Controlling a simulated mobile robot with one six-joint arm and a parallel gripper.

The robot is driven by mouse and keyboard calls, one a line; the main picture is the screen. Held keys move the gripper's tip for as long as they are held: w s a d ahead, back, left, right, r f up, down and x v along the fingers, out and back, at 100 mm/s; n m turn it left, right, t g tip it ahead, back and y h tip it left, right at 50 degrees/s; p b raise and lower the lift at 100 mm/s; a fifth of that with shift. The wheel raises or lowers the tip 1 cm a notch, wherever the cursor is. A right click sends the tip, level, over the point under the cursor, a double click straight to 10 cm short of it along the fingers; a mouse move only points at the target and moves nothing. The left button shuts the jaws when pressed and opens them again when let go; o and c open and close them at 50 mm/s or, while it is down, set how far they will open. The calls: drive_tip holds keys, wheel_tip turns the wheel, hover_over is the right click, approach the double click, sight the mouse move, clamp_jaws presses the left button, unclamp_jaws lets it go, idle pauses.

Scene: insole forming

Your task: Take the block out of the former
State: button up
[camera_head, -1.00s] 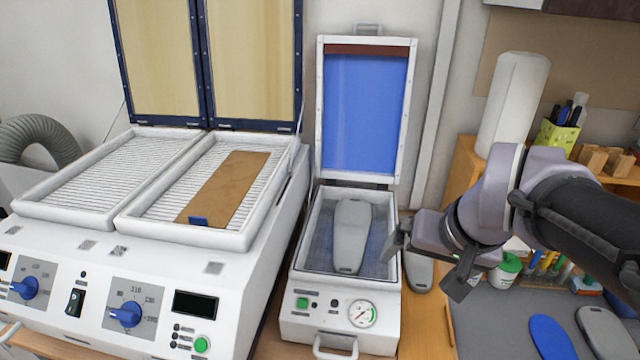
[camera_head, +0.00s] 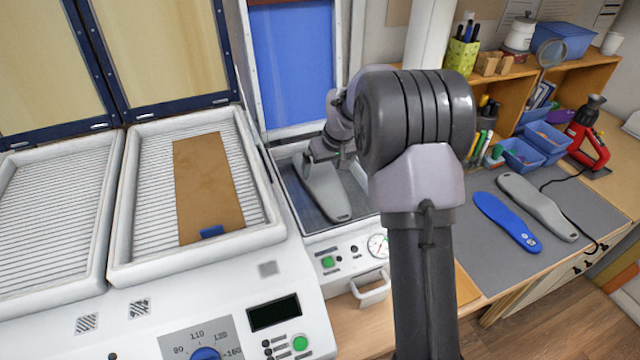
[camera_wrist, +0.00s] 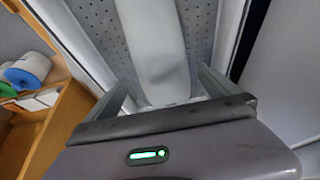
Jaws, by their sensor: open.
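The grey sole-shaped block (camera_head: 328,196) lies in the open former (camera_head: 283,190), a white box whose lid with a blue sheet (camera_head: 291,62) stands up behind it. My gripper (camera_head: 325,160) is at the far end of the block, pointing down, partly hidden by my own arm. In the wrist view the block (camera_wrist: 152,45) lies on a perforated plate (camera_wrist: 203,30). The open fingers of my gripper (camera_wrist: 160,88) show one on each side of the block's end, with gaps between. Whether they reach down to the plate is unclear.
A white heater (camera_head: 190,300) with a brown sheet (camera_head: 208,185) on its rack stands left of the former. On the right, a blue insole (camera_head: 507,221) and a grey block (camera_head: 537,205) lie on a grey mat (camera_head: 590,205). The former's walls are close around the block.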

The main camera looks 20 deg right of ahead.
sight(322, 178)
drive_tip(key=b+x, duration=0.1)
drive_tip(key=x, duration=0.5)
drive_tip(key=shift+w+a, duration=0.2)
drive_tip(key=shift+w, duration=0.05)
drive_tip(key=shift+s, duration=0.1)
drive_tip(key=c, duration=1.6)
